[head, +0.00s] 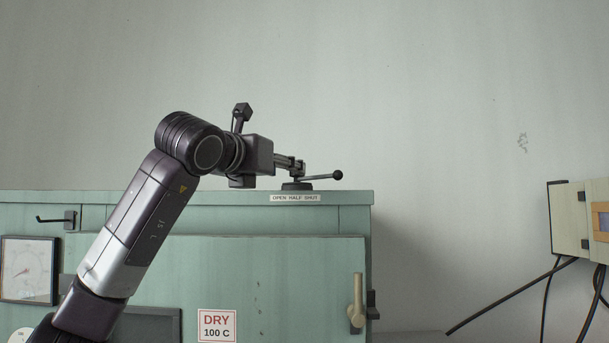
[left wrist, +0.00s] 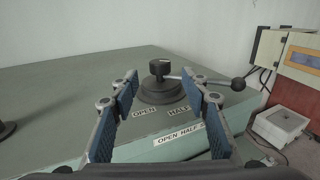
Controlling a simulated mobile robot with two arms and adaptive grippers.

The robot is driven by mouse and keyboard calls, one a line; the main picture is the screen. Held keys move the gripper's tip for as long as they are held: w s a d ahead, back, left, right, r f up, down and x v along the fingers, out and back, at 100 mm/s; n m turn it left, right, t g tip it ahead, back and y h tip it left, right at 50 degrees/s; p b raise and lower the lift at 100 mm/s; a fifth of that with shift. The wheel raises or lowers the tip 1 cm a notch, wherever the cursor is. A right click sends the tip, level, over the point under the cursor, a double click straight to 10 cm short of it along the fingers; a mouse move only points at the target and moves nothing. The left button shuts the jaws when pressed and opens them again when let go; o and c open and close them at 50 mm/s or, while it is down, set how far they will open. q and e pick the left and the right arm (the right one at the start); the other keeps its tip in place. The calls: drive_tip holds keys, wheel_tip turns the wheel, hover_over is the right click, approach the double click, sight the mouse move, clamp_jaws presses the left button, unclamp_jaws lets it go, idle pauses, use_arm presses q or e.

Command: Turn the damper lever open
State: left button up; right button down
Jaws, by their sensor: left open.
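The damper lever (head: 323,176) is a thin rod with a black ball knob, on a round dark base (head: 297,186) on top of the green cabinet. In the left wrist view the lever (left wrist: 220,82) points right from its hub (left wrist: 160,70), with the knob (left wrist: 238,84) at its end. My left gripper (head: 297,166) is open at the hub. In the left wrist view the fingertips (left wrist: 165,88) flank the hub, with nothing gripped; contact cannot be told.
An OPEN HALF SHUT plate (head: 295,198) is on the cabinet's front edge. A door handle (head: 357,300), hook (head: 55,218) and dial gauge (head: 29,270) are on the front. A beige control box (head: 570,222) with cables stands right. The wall is close behind.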

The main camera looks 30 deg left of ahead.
sight(290, 184)
use_arm(q)
drive_tip(key=shift+w+a+r+p, duration=0.1)
drive_tip(key=shift+w+r+p, duration=0.15)
drive_tip(key=shift+w+p, duration=0.05)
drive_tip(key=w+p, duration=0.2)
drive_tip(key=w, duration=0.1)
drive_tip(key=shift+w+a+r+p, duration=0.2)
drive_tip(key=shift+r+p, duration=0.1)
drive_tip(key=shift+p, duration=0.1)
drive_tip(key=shift+w+a+f, duration=0.1)
drive_tip(key=shift+w+f, duration=0.05)
drive_tip(key=shift+w, duration=0.35)
drive_tip(key=shift+w+a+f, duration=0.1)
drive_tip(key=shift+w, duration=0.35)
drive_tip(key=shift+s, duration=0.1)
drive_tip(key=c, duration=1.2)
clamp_jaws()
use_arm(e)
drive_tip(key=s+r, duration=0.4)
drive_tip(key=shift+d, duration=0.35)
drive_tip(key=shift+w, duration=0.1)
